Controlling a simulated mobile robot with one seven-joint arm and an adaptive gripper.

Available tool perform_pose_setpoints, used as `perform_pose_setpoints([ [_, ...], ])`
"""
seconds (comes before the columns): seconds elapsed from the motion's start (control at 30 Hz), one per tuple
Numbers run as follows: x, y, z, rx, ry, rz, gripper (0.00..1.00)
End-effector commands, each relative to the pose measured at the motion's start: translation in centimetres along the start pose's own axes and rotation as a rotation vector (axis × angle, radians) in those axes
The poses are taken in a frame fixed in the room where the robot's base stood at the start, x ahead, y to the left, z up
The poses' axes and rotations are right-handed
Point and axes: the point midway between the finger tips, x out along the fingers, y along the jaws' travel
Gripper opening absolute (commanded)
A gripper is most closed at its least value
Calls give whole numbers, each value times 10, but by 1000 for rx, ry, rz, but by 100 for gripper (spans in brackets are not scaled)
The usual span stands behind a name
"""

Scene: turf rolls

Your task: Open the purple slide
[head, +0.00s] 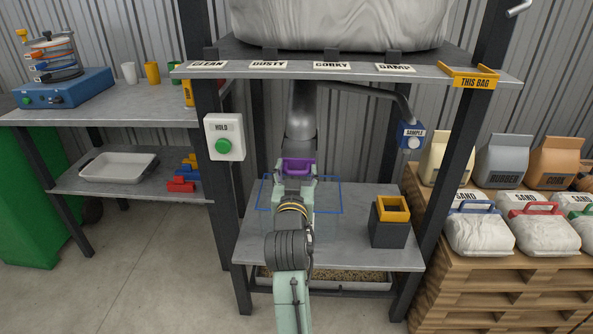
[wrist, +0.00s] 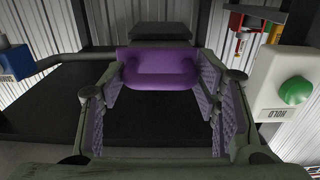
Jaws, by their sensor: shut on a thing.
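The purple slide (head: 298,168) shows as a purple handle below the grey spout (head: 301,118) in the middle of the stand. My gripper (head: 296,176) is at this handle, with one finger on each side, shut on it. In the wrist view the purple handle (wrist: 158,78) is wide and dished and lies between my gripper's fingers (wrist: 163,88). A dark flat part lies behind the handle. My arm and fingers hide part of the area around the slide, and I cannot tell how far out it is.
A white HOLD box (head: 224,137) with a green button is on the left post. A blue SAMPLE box (head: 411,136) hangs at right. A dark bin with a yellow rim (head: 391,209) stands at the shelf's right.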

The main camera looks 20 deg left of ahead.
Motion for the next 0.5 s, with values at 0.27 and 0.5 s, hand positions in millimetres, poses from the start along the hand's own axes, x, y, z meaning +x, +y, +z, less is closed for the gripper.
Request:
perform_pose_setpoints([
  [0.27,0,-1,-1,3,3,-2,57],
  [0.5,0,0,-1,2,3,-1,74],
])
